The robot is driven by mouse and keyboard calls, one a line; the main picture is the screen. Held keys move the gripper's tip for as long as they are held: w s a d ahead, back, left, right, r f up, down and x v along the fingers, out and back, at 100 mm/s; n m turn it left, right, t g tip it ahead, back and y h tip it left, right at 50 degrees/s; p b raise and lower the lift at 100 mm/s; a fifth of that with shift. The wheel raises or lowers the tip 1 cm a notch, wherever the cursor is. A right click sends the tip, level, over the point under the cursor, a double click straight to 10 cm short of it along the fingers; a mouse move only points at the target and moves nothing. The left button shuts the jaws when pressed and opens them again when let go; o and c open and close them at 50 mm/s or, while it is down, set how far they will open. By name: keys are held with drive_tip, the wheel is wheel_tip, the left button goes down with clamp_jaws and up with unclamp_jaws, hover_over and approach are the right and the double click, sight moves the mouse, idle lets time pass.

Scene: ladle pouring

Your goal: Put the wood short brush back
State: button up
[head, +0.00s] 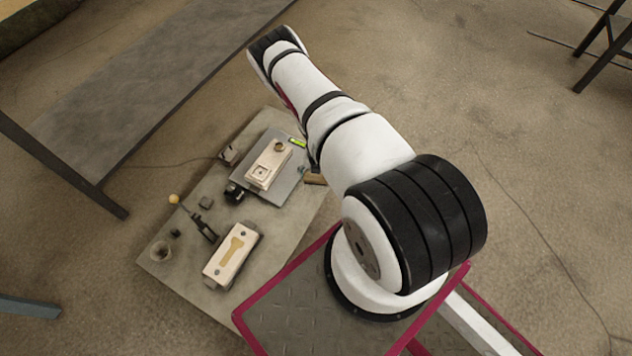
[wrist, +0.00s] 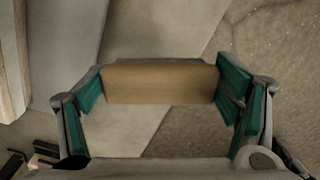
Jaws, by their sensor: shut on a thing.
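The wood short brush (wrist: 160,82) shows in the wrist view as a plain tan wooden block spanning between the green pads. My gripper (wrist: 161,90) is shut on it, with one pad at each end. Its bristles cannot be made out. In the head view a small brown piece, apparently the brush (head: 316,179), shows by the right edge of the low table, beside a bit of teal pad; my arm hides most of the gripper there. Below it in the wrist view lie the grey tabletop and the brown floor. Whether the brush touches the table cannot be told.
A long bench (head: 130,90) stands at upper left. The table's near-left corner is mostly bare.

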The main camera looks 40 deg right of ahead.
sight(316, 180)
drive_tip(key=shift+w+f+b, duration=0.15)
drive_tip(key=shift+f+b, duration=0.8)
drive_tip(key=shift+f, duration=0.85)
drive_tip(key=shift+f, duration=0.1)
drive_tip(key=o, duration=1)
drive_tip(key=shift+o, duration=0.2)
